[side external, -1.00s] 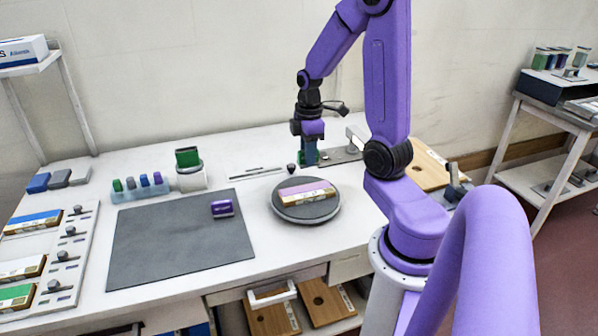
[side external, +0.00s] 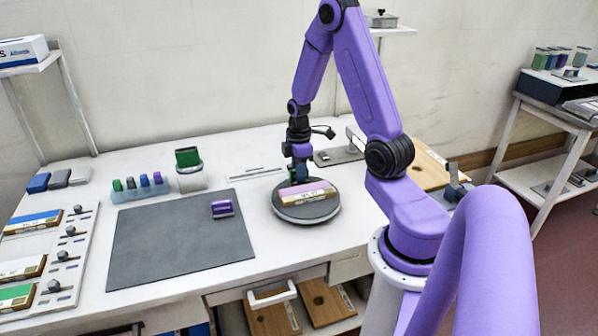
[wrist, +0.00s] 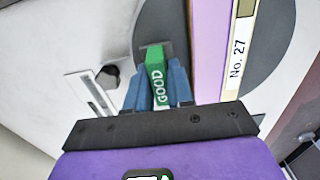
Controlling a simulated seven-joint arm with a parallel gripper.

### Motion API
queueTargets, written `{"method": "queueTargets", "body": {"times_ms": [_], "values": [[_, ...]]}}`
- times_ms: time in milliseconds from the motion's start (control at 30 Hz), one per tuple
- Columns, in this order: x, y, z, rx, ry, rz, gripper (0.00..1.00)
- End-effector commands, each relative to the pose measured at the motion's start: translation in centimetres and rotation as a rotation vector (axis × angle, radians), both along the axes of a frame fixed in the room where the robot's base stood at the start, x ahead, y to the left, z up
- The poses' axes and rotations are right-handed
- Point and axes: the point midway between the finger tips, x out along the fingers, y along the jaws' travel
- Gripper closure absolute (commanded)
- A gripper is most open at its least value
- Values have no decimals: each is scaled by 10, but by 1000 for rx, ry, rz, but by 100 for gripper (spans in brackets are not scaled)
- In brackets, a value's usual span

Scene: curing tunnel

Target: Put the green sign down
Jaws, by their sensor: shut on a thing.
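My gripper (side external: 299,174) is shut on the green sign (wrist: 155,62), which carries the word GOOD in white. In the wrist view the blue fingers of my gripper (wrist: 159,90) press on both sides of it. In the side view the sign is a small green patch (side external: 292,172), mostly hidden by the fingers. It is over or just behind the back edge of the round dark turntable (side external: 306,216); I cannot tell whether it touches anything.
A block with a purple top (side external: 307,190), labelled No. 27 in the wrist view (wrist: 237,60), lies on the turntable close to my gripper. A grey mat (side external: 165,245) with a purple item (side external: 222,208) lies left.

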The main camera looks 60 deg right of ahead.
Motion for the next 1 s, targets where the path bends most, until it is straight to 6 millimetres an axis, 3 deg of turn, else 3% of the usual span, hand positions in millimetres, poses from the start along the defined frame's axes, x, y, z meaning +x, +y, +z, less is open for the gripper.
{"method": "queueTargets", "body": {"times_ms": [400,433,500,833,1000], "values": [[0,0,-4,0,0,0,100],[0,0,-4,-1,-1,0,72],[0,0,-4,-1,-1,0,53],[0,0,-3,-1,-1,0,53],[1,-1,10,-2,-5,-1,53]]}}
